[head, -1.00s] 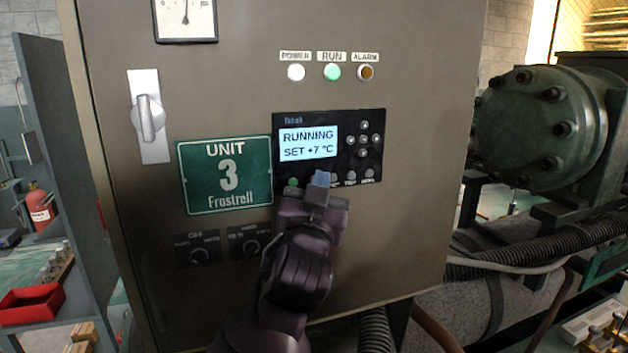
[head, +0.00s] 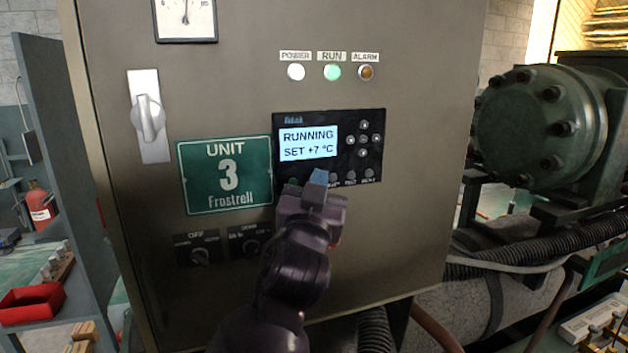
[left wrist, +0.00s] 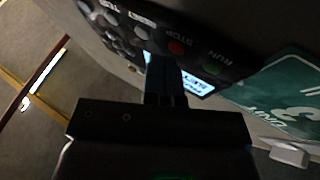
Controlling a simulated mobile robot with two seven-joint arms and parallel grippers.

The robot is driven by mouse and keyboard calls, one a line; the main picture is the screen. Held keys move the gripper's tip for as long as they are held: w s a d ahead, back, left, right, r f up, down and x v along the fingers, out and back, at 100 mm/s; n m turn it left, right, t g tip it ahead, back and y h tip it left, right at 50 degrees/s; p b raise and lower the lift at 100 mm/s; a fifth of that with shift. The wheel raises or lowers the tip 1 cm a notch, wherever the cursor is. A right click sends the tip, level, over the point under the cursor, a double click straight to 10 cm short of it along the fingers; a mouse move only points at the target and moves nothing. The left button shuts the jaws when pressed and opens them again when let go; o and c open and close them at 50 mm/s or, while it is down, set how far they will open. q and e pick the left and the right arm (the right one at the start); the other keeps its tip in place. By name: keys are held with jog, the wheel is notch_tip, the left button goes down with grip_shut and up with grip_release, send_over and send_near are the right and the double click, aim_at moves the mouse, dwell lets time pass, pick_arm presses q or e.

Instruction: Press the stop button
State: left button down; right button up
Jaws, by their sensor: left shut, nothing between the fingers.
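The control panel (head: 370,120) is a black unit on the cabinet front. Its screen (head: 308,142) reads "RUNNING SET +7 °C". In the head view the gripper hides the stop button. My right gripper is not in view.
The green RUN lamp (head: 332,72) is lit. A rotary switch handle (head: 148,118) sticks out at the cabinet's left. Two small knobs (head: 200,256) sit below the green Unit 3 plate (head: 228,175). A compressor (head: 540,125) stands to the right.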

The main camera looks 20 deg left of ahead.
pick_arm(q)
jog(key=shift+w, duration=0.1)
dwell(0.6)
jog(key=shift+s+d, duration=0.4)
jog(key=shift+s, duration=0.25)
jog(key=s+d, duration=0.2)
jog(key=s, duration=0.2)
jog(key=shift+s+d, duration=0.1)
jog(key=shift+d, duration=0.3)
dwell(0.4)
